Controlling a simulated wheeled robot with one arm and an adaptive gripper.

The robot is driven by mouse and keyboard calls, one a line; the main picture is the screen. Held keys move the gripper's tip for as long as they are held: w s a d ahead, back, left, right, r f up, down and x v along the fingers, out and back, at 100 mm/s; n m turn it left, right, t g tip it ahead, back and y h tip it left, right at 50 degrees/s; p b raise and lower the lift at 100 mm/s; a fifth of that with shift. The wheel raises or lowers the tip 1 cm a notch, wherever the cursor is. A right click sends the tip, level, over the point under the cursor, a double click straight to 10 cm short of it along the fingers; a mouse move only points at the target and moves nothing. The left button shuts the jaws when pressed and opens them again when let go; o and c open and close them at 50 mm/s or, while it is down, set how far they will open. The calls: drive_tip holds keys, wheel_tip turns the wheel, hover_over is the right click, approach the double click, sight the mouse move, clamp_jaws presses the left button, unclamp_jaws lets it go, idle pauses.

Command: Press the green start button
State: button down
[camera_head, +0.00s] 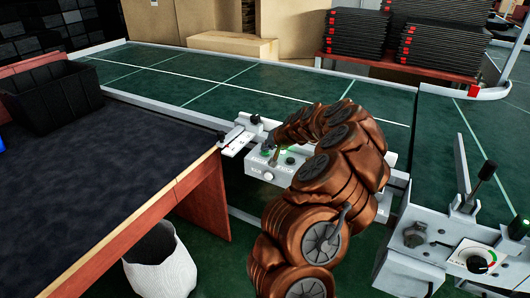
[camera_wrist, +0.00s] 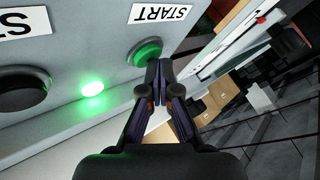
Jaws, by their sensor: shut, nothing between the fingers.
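The green start button (camera_wrist: 143,52) is a round green cap in a dark ring on a grey control box (camera_head: 262,182), below a white START label (camera_wrist: 160,13) that appears upside down in the wrist view. My gripper (camera_wrist: 158,68) is shut and empty. Its fingertips overlap the button's lower right edge in the wrist view; I cannot tell if they touch it. In the head view my arm reaches down to the box and partly hides its face.
A lit green lamp (camera_wrist: 92,88) and a black round button (camera_wrist: 22,90) sit beside the green one. A dark-topped table (camera_head: 110,170) with a black bin (camera_head: 52,97) stands left. The green conveyor (camera_head: 200,85) runs behind; another control unit (camera_head: 440,235) stands right.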

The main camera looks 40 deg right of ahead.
drive_tip(key=shift+r, duration=0.7)
drive_tip(key=shift+r+p, duration=0.9)
drive_tip(key=shift+r, duration=1.65)
